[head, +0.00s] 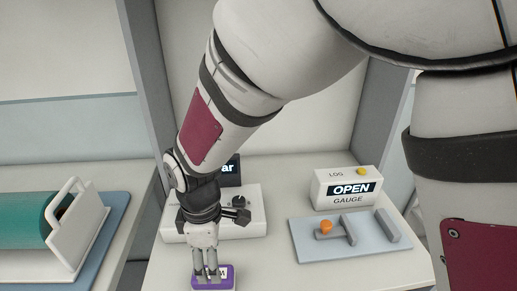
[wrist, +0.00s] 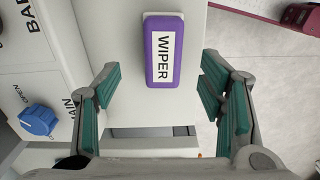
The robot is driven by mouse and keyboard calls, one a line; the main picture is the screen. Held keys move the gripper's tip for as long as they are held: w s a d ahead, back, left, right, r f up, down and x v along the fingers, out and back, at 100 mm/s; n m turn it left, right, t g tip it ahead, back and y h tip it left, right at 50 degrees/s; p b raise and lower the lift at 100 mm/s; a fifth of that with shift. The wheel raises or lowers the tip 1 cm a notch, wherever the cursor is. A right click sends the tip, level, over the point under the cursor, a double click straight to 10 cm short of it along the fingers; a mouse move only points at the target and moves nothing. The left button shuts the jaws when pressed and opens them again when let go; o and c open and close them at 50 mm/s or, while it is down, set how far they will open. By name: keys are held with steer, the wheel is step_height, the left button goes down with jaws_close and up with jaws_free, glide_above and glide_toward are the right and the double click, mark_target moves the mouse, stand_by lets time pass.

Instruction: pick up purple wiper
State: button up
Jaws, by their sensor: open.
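The purple wiper (wrist: 164,84) is a rounded block with a white label reading WIPER. In the wrist view it lies near the edge of a pale table, between my open fingers and beyond their tips. In the head view the wiper (head: 213,280) shows at the bottom edge, partly hidden by my fingers. My gripper (wrist: 161,88) is open and empty, pointing down over the wiper, with teal pads on both sides. In the head view my gripper (head: 208,275) overlaps the wiper; I cannot tell the exact height gap.
Behind my gripper stands a white device (head: 252,222) with a dark display; its blue knob (wrist: 38,120) shows at left in the wrist view. A gauge box (head: 346,189) and grey plate (head: 350,240) lie to the right. A teal cylinder (head: 25,221) sits left on another surface.

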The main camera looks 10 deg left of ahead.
mark_target(228, 274)
steer(key=shift+s+a+f, duration=0.1)
steer(key=shift+s+f, duration=0.05)
steer(key=shift+f, duration=1.6)
steer(key=shift+s+a+f, duration=0.1)
steer(key=shift+f, duration=1.6)
steer(key=c, duration=1.2)
